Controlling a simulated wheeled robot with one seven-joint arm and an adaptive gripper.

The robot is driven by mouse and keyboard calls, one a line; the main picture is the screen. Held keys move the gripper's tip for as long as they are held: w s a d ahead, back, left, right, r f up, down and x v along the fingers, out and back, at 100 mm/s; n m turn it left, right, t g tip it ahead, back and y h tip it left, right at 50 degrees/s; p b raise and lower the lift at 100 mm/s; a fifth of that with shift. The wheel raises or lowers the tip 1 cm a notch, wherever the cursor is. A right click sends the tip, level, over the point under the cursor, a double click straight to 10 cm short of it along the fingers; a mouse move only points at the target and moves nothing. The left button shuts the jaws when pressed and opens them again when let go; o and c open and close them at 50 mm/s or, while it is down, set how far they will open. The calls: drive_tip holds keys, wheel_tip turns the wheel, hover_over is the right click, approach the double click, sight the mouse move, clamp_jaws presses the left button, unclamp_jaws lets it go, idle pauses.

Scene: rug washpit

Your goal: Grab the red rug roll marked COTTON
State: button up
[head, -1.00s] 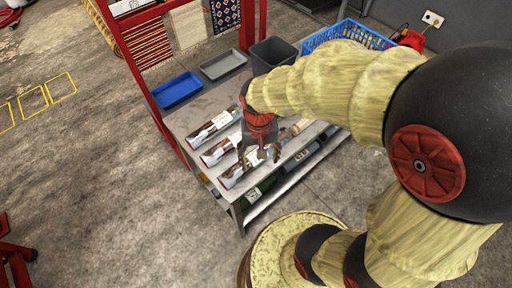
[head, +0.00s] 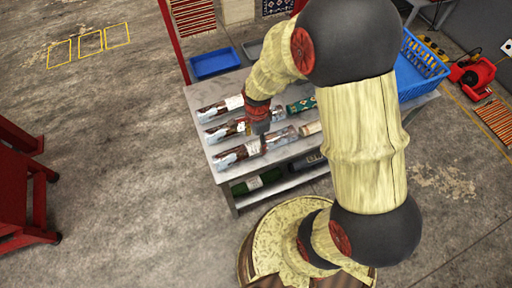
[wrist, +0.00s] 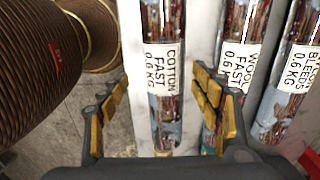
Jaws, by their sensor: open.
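The COTTON roll (wrist: 165,85), reddish brown in clear wrap with a white label reading COTTON FAST 0.6 KG, lies between my gripper's fingers in the wrist view. My gripper (wrist: 163,85) is open, one finger on each side of it. Whether the fingers touch it I cannot tell. In the head view this is the front roll (head: 228,158) on the metal table, partly hidden by my gripper (head: 262,138). Beside it lie a similar roll labelled WOOL FAST (wrist: 240,60) and another whose label reads BLEEDS (wrist: 294,70), its top line unclear.
My right finger is close to the WOOL roll. A green patterned roll (head: 301,105) and a pale roll (head: 311,128) lie farther right on the table (head: 206,95). A blue tray (head: 215,62) and a blue basket (head: 420,65) stand behind. The lower shelf holds a green roll (head: 256,181).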

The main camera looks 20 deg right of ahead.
sight(256, 144)
drive_tip(key=f+b, duration=0.1)
drive_tip(key=f, duration=0.3)
drive_tip(key=f+b, duration=0.1)
drive_tip(key=f, duration=0.1)
drive_tip(key=shift+w+a+f+b, duration=0.1)
drive_tip(key=shift+w+f+b, duration=0.2)
drive_tip(key=shift+w, duration=0.1)
drive_tip(key=shift+c, duration=0.9)
drive_tip(key=c, duration=1.5)
drive_tip(key=shift+r, duration=0.1)
clamp_jaws()
